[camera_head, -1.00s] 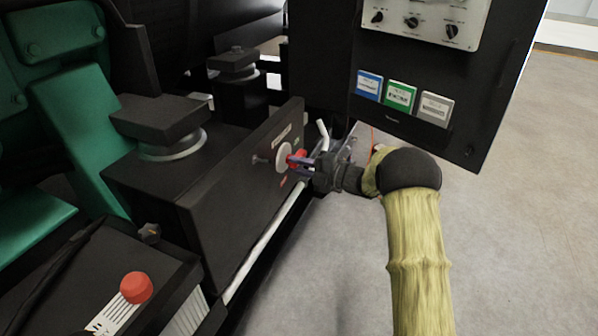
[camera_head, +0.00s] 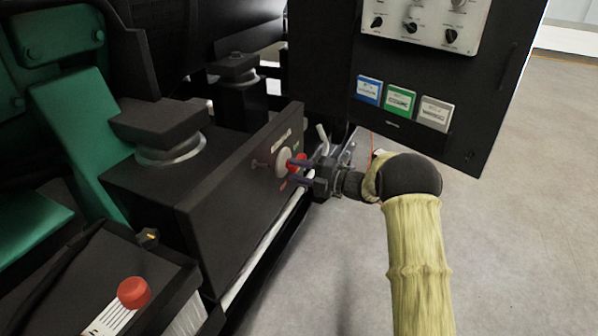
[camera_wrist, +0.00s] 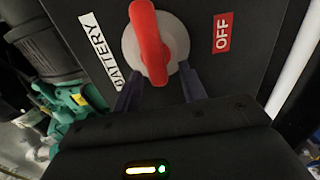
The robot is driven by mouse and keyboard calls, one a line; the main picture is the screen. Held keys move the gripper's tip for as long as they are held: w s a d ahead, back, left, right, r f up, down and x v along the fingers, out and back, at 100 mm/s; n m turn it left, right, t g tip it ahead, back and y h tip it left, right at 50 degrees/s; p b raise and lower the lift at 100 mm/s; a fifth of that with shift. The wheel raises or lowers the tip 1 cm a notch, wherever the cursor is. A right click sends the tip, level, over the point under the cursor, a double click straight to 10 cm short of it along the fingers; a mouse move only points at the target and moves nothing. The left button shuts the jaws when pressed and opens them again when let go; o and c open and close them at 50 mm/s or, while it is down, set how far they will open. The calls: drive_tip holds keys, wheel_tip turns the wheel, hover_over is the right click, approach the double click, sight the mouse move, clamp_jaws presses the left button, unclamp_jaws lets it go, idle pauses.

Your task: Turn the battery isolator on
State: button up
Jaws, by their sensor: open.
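The battery isolator has a red handle (camera_wrist: 149,42) on a pale round disc (camera_wrist: 178,38), on a dark panel with a white BATTERY label (camera_wrist: 103,50) and a red OFF label (camera_wrist: 222,32). In the wrist view the handle runs nearly up and down, its lower end tilted slightly right, not toward OFF. In the head view the disc (camera_head: 283,161) and red handle (camera_head: 297,162) sit near the panel's right end. My gripper (camera_wrist: 160,91) is open, one finger on each side of the handle's lower end. Contact cannot be told. In the head view my gripper (camera_head: 298,173) faces the panel.
A dark control door (camera_head: 480,100) with knobs and blue, green and grey labels stands behind my gripper. A pale pipe (camera_head: 262,250) runs below the panel. A red button (camera_head: 134,292) is at lower left. Floor to the right is clear.

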drive_tip(key=p+v, duration=0.4)
drive_tip(key=v, duration=1.3)
drive_tip(key=shift+d, duration=0.2)
